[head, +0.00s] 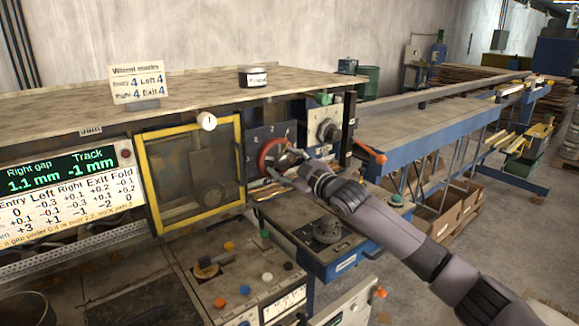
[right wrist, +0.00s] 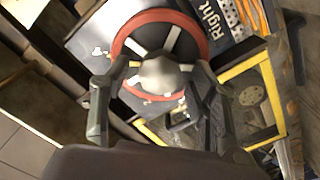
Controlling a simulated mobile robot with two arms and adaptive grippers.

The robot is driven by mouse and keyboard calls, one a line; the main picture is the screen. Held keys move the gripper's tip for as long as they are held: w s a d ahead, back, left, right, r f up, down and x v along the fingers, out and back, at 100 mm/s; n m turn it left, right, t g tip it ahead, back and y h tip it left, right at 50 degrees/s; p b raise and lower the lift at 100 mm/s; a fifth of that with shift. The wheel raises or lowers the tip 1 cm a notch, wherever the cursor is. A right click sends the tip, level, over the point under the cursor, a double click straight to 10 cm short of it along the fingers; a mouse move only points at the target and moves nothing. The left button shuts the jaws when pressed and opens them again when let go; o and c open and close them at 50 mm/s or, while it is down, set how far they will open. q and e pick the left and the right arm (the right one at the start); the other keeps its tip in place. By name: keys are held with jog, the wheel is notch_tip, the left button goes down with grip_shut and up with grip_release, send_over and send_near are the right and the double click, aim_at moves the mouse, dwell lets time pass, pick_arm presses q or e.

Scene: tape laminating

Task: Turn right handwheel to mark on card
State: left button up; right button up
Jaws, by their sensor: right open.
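The right handwheel (head: 263,155) has a red rim and sits on a dark panel at the machine's front. In the right wrist view the red rim (right wrist: 122,38) surrounds metal spokes and a pale round hub, beside a plate reading "Right". My right gripper (head: 290,163) is at the wheel, with its open fingers (right wrist: 162,76) on either side of the hub, near the rim; contact is unclear. The wheel's own mark cannot be read. My left gripper is not in view.
A display (head: 62,174) reads right gap 1.1 mm, track -1 mm, above a correction table. A yellow-framed window (head: 147,180) is left of the wheel. A red-knobbed lever (head: 378,158) and a blue-fronted unit (head: 345,264) are close to my right arm.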

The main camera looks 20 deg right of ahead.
jog(key=v, duration=1.2)
